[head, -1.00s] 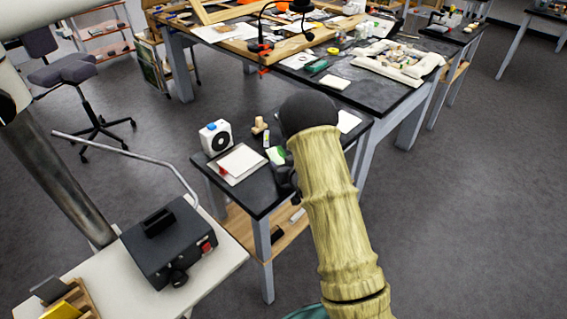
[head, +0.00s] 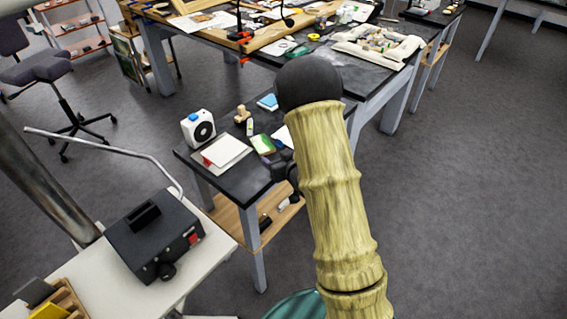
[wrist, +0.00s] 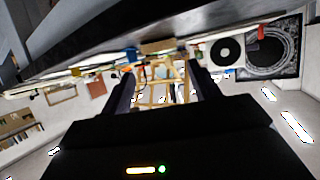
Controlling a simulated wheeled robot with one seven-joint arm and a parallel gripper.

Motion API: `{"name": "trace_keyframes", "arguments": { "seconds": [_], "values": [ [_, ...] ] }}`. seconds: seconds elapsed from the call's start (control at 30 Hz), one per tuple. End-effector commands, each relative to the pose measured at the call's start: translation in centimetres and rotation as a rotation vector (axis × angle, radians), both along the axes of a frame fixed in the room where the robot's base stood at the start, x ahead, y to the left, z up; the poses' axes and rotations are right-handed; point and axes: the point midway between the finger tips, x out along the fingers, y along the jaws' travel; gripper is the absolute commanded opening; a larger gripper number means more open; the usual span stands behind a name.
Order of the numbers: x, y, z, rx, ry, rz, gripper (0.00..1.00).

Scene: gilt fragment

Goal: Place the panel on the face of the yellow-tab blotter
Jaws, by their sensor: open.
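My gripper (wrist: 165,90) is open in the wrist view, its two dark fingers apart with nothing seen between them. In the head view it is a dark shape (head: 285,172) at the small table's right edge, mostly hidden by my arm. A small green-and-pale flat piece (head: 262,144) lies on the small table to its left; I cannot tell whether it is the panel. A white square pad with a red tab (head: 228,151) lies farther left. Another white flat piece (head: 283,138) is partly hidden by my arm. I see no yellow tab on any pad.
The small dark table (head: 243,184) also holds a white box with a black dial (head: 198,129), a wooden stamp-like piece (head: 242,114) and a blue-topped item (head: 268,102). A cluttered worktable stands behind. A black device (head: 155,235) sits at left. Floor at right is clear.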

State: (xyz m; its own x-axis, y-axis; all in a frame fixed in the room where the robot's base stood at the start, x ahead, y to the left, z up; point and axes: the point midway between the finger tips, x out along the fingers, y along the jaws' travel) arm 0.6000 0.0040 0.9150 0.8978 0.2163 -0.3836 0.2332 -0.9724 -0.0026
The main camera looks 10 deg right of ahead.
Motion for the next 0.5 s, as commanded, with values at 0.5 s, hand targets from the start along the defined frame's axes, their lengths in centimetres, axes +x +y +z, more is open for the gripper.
{"name": "trace_keyframes", "arguments": {
  "seconds": [0.5],
  "values": [
    [-3.7,-0.9,1.6,0.000,-0.001,0.001,0.61]
  ]
}}
